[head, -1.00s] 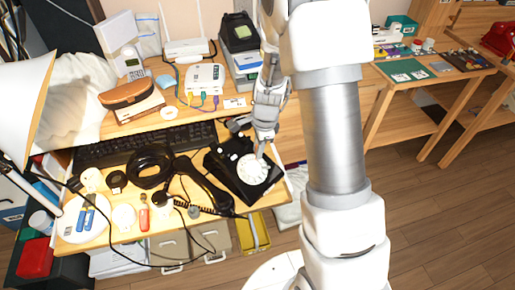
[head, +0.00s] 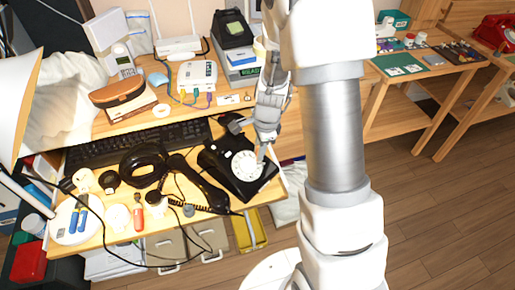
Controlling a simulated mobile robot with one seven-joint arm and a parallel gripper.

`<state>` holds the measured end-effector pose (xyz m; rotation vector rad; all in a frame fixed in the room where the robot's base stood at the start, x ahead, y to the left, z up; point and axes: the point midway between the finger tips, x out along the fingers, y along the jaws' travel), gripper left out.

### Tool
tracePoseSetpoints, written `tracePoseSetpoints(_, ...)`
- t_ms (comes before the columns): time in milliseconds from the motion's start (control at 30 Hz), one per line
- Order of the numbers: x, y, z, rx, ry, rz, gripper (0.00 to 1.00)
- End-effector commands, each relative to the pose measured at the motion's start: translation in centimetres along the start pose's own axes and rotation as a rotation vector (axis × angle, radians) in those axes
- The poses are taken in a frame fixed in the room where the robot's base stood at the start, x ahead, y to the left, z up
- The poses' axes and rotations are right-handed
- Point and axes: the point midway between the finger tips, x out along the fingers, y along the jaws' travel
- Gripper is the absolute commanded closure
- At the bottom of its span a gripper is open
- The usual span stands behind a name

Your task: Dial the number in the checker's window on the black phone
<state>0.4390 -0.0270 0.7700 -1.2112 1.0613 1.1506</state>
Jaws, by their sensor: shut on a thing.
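The black phone (head: 219,160) sits on the right part of the wooden desk, with its white rotary dial (head: 247,166) facing up. Its black handset (head: 200,186) lies off the phone, on the desk to the left. My gripper (head: 262,158) points down at the right edge of the dial. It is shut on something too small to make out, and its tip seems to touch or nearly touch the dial. The fingers hide part of the dial's right side. I cannot pick out the checker or read its window in this view.
A keyboard (head: 137,144) lies behind the phone. A black coil (head: 144,165), a screwdriver (head: 138,216) and cords crowd the desk to the left. A shelf behind carries a white router box (head: 197,75) and a brown case (head: 118,92). A red phone (head: 493,36) stands far right.

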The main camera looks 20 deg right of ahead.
Motion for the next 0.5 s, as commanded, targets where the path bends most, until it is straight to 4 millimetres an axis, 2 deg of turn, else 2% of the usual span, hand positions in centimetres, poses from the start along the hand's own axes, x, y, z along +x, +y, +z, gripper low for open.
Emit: tracePoseSetpoints(500, -0.03, 0.51, -0.08, 0.001, 0.000, 0.000, 1.00)
